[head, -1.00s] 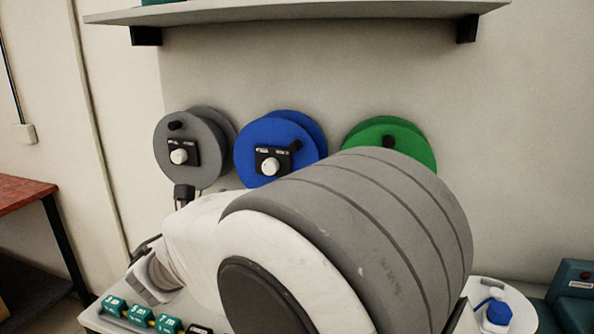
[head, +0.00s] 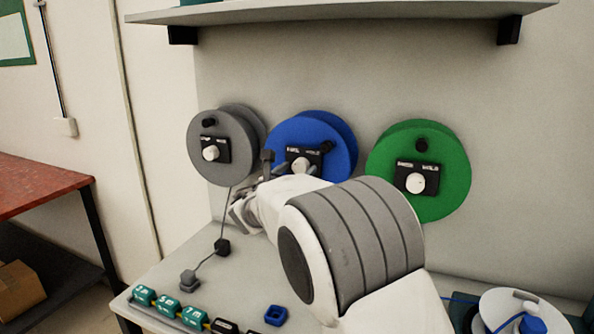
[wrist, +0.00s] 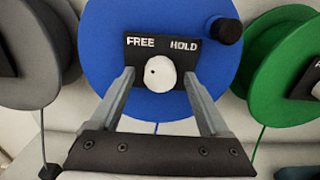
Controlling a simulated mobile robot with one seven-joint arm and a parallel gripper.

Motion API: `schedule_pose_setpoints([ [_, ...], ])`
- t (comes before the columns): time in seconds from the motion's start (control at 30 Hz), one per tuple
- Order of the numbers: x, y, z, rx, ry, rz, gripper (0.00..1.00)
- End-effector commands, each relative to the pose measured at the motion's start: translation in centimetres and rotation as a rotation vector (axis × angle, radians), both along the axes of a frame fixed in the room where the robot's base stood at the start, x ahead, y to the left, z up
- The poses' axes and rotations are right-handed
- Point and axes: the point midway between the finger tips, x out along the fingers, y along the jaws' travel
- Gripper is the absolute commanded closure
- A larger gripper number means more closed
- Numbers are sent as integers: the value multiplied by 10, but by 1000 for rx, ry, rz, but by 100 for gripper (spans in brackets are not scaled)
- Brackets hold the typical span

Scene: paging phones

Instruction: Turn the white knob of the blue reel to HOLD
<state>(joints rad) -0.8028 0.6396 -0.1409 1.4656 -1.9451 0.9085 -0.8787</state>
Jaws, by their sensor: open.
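The blue reel (head: 340,130) hangs on the wall between a grey and a green reel; it fills the middle of the wrist view (wrist: 105,35). Its black plate (wrist: 190,59) reads FREE at left and HOLD at right. The white knob (wrist: 165,80) sits on the plate below the words, with a small dark dot left of its middle. In the head view the knob (head: 301,165) shows just above my arm. My gripper (wrist: 158,76) is open, with one finger on each side of the knob and a visible gap to it on both sides.
The grey reel (head: 220,165) and green reel (head: 440,180) flank the blue one, each with its own white knob. A shelf (head: 340,14) is above. Teal labelled blocks (head: 167,305) and a blue ring-like piece (head: 275,315) are on the table. A black crank handle (wrist: 228,30) juts from the blue reel.

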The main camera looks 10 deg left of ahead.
Motion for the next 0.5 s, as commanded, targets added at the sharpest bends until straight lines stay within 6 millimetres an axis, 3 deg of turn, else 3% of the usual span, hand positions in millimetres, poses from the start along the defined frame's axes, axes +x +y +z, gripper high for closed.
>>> schedule_pose_setpoints([
  [0.23, 1, 0, 0, 0, 0, 0, 20],
  [0.5, 1, 0, 0, 0, 0, 0, 67],
])
